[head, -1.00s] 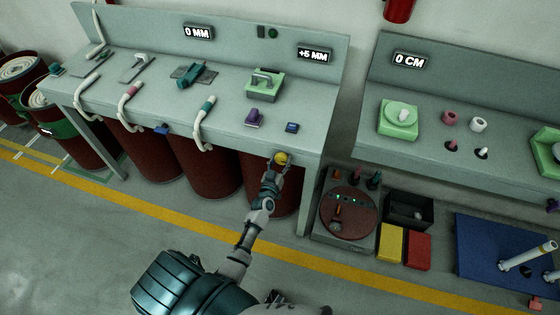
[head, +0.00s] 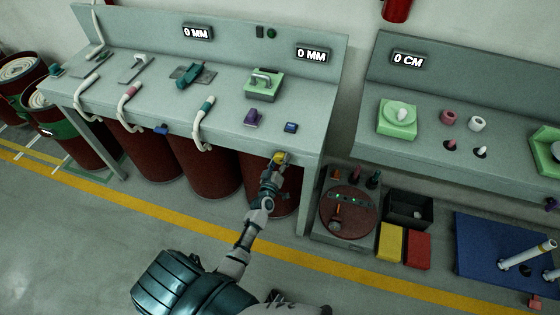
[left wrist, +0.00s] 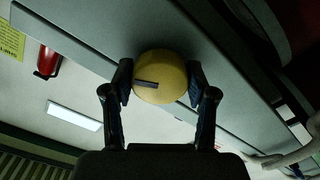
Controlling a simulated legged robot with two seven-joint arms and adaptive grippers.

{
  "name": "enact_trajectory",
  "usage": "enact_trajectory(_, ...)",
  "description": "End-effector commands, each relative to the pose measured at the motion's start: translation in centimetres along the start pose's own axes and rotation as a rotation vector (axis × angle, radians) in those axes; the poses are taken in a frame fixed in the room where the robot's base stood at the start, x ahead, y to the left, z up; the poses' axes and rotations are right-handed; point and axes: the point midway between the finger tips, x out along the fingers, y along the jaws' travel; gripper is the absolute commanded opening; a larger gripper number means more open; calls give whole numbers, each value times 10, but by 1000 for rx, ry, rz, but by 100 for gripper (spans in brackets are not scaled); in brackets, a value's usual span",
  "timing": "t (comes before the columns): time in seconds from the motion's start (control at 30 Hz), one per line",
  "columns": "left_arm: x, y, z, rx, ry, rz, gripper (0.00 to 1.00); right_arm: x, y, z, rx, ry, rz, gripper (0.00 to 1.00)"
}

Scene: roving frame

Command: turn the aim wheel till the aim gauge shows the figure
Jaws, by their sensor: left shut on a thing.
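A yellow round knob (head: 280,158) sits on the front edge of the left bench, at its right end. My left gripper (head: 277,164) is shut on it. In the left wrist view the knob (left wrist: 160,77) lies between both fingers, with a dark bar mark across its face. A gauge (head: 312,55) above that end of the bench reads "0 MM". A second gauge (head: 197,32) further left also reads "0 MM", and a gauge (head: 409,60) on the right bench reads "0 CM". My right gripper is not in view.
The left bench (head: 150,90) carries several levers, a green block with a handle (head: 264,84), a purple piece (head: 252,117) and a blue piece (head: 291,127). Dark red drums stand under it. A round red turntable (head: 347,211) and yellow and red boxes stand on the right.

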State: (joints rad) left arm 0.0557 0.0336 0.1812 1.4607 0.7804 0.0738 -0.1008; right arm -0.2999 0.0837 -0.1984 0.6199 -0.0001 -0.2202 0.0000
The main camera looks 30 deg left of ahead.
Motion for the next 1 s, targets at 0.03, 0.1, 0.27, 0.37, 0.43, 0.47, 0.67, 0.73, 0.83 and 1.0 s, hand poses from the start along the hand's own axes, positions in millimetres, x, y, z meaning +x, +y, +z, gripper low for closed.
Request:
enact_trajectory(0.03, 2, 2, -5, -16, 11, 3, 22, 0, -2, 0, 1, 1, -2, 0)
enact_trajectory(0.1, 2, 2, -5, -35, 11, 4, 22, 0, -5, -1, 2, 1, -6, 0)
enact_trajectory(0.27, 2, 2, -5, -62, 11, 4, 22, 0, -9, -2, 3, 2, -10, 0)
enact_trajectory(0.37, 2, 2, -5, -66, 11, 4, 22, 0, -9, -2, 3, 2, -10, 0)
enact_trajectory(0.43, 2, 2, -6, -67, 12, 4, 22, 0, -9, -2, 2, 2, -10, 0)
enact_trajectory(0.47, 2, 2, -6, -66, 12, 4, 22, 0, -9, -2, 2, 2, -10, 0)
enact_trajectory(0.67, 2, 2, -6, -66, 12, 4, 59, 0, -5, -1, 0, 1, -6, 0)
enact_trajectory(0.73, 2, 2, -6, -66, 12, 4, 77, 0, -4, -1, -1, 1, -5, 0)
enact_trajectory(0.83, 1, 1, -4, -66, 9, 3, 82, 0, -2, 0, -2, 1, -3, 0)
enact_trajectory(1.0, 0, 1, -3, -66, 5, 2, 82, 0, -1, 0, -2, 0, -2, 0)
